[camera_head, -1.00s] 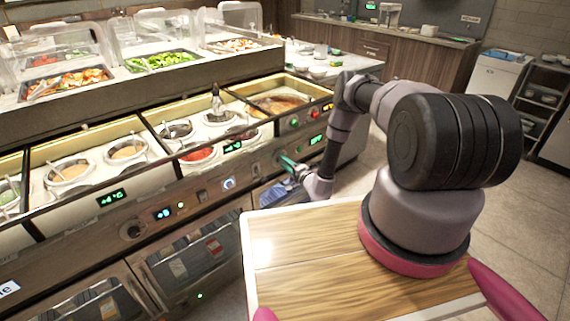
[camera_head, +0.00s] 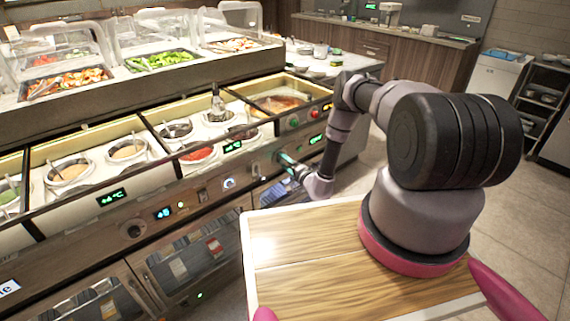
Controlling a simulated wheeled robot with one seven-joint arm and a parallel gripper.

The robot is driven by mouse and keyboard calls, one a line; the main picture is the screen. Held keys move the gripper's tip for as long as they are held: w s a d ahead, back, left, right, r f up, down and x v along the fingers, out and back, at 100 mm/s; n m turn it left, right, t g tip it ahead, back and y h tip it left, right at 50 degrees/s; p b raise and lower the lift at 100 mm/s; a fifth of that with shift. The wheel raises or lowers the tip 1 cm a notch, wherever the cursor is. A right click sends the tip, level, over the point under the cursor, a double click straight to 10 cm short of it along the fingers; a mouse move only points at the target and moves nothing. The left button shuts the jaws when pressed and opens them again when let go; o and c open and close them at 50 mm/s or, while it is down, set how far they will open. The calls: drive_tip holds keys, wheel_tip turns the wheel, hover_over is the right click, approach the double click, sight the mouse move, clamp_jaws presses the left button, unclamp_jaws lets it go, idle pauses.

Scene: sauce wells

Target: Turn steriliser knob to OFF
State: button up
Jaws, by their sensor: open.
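My gripper (camera_head: 287,160) is at the front panel of the sauce-well counter, near its right end. Its teal fingertips point at the panel. The jaws are open, and nothing shows held between them. The panel beside the fingertips is small and partly hidden by the gripper, so I cannot tell whether they touch a knob or how it is turned. A blue-lit compartment (camera_head: 283,193) shows just below the gripper. Another round dark knob (camera_head: 132,230) sits farther left on the panel, beside a lit display (camera_head: 163,213).
Sauce wells with pots (camera_head: 128,150) line the counter above the panel. Glass-door cabinets (camera_head: 190,255) are below. Open floor (camera_head: 530,215) lies to the right.

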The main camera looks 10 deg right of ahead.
drive_tip(key=v, duration=1.1)
drive_tip(key=shift+w+r, duration=0.1)
